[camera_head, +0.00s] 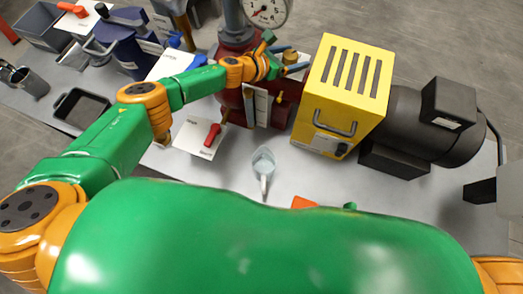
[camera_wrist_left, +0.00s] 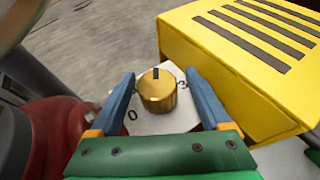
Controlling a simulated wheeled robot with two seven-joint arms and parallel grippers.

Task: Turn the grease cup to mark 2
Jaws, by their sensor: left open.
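The grease cup (camera_wrist_left: 158,91) is a ribbed brass knob with a black pointer line on its top, pointing to the far side in the left wrist view. It sits on a white plate (camera_wrist_left: 150,124) with a 0 at lower left and a partly hidden digit at right. My left gripper (camera_wrist_left: 160,85) is open, its blue fingers on either side of the knob, with gaps seen between fingers and knob. In the head view my left gripper (camera_head: 289,58) is beside the yellow housing, by the red machine body. My right gripper is not in view.
The yellow slotted housing (camera_head: 346,85) stands close to the right of my left gripper, with a dark motor (camera_head: 430,120) beyond. A pressure gauge (camera_head: 266,8) rises behind.

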